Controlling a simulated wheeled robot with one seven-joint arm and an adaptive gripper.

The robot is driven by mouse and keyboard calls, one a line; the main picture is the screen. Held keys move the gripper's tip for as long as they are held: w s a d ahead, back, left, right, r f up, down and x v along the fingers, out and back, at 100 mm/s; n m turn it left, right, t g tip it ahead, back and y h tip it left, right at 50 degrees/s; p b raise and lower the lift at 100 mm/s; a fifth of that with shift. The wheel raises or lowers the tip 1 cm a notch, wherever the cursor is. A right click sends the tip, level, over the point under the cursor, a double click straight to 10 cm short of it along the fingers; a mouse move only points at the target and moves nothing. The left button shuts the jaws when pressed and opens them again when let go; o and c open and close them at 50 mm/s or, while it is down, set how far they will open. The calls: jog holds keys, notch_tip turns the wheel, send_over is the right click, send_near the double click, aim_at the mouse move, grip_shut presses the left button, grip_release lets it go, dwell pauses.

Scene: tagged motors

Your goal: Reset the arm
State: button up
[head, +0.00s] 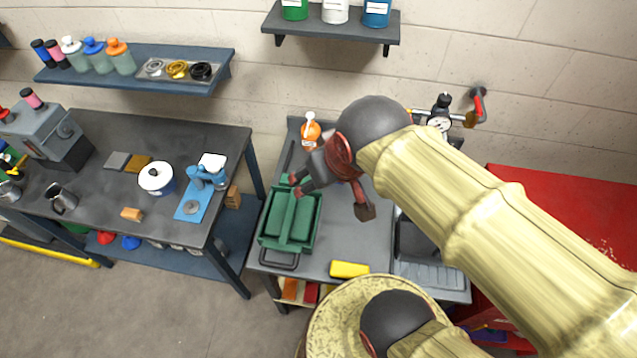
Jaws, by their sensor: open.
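My gripper (331,199) hangs over the grey bench (345,235) with its two dark fingers spread wide. Nothing shows between the fingers. The arm reaches in from the lower right, and its pale yellow links hide the right part of the bench. A green caddy with a central handle (290,221) stands on the bench, below and left of the gripper. The left finger appears over the caddy's upper edge, and I cannot tell its height above it. An orange bottle with a white top (310,132) stands behind the gripper.
A yellow block (349,269) lies at the bench's front edge beside a sink (430,265). A red cabinet (560,205) stands right. The dark left table (110,190) carries a white pot (156,178) and a blue stand (205,180). Shelves hang on the wall.

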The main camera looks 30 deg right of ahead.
jog(key=shift+s+a+r+n, duration=0.15)
jog(key=shift+s+a+r, duration=0.05)
jog(key=shift+s+a, duration=0.3)
jog(key=shift+s+a+r+n, duration=0.15)
jog(key=shift+s+a, duration=0.2)
jog(key=shift+s, duration=0.2)
jog(key=shift+f, duration=0.1)
